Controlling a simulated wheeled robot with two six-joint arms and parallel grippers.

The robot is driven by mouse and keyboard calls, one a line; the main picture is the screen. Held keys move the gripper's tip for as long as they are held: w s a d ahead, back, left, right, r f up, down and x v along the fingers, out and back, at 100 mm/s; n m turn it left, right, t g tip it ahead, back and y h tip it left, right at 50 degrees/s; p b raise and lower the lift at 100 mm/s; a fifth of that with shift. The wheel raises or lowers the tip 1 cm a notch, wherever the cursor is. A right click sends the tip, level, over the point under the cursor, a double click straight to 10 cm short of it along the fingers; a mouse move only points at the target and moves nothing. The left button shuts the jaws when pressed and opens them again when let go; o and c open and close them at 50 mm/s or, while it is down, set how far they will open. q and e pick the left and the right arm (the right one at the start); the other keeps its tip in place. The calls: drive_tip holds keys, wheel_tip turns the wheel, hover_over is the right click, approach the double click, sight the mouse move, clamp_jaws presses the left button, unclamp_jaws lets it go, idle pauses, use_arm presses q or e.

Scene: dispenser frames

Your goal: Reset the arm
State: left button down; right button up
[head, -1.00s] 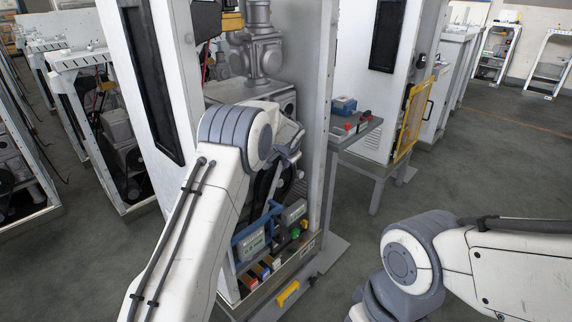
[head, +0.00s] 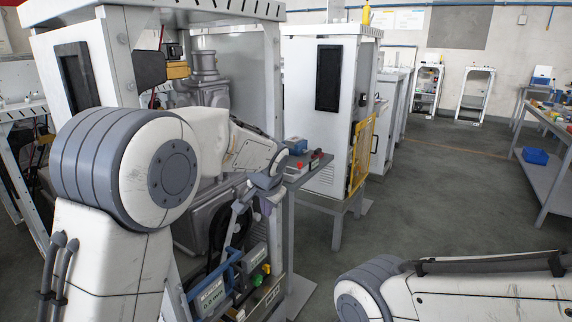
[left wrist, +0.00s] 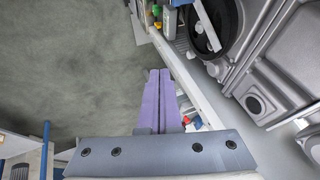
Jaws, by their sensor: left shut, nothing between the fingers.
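My left arm comes in from the left in the head view, bent at a large grey-and-white joint. Its gripper (head: 266,204) hangs in front of the open dispenser frame's right side, partly blurred by its small size. In the left wrist view the two purple fingers (left wrist: 158,100) lie side by side, shut and empty, over the floor and the frame's edge. My right arm shows only as a link at the lower right of the head view. Its gripper is out of the picture.
The open dispenser frame (head: 274,110) holds grey machinery, a black wheel and a blue-handled item (head: 215,285) low down. A small side table (head: 305,172) carries a blue box (head: 296,146). A white cabinet (head: 300,80) stands behind. Grey floor (head: 440,190) is open to the right.

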use_arm(q)
drive_tip(key=s+d+r+g+h+p, duration=0.1)
drive_tip(key=s+d, duration=0.2)
drive_tip(key=s, duration=0.7)
drive_tip(key=s+d+r+g+h+p, duration=0.1)
drive_tip(key=s+d+g+p, duration=0.15)
drive_tip(key=s, duration=0.75)
drive_tip(key=s+f+m+g+p, duration=0.1)
drive_tip(key=s+g, duration=0.1)
drive_tip(key=s, duration=1.7)
drive_tip(key=shift+a+f+p, duration=0.25)
drive_tip(key=shift+a+p, duration=0.1)
drive_tip(key=shift+a, duration=0.1)
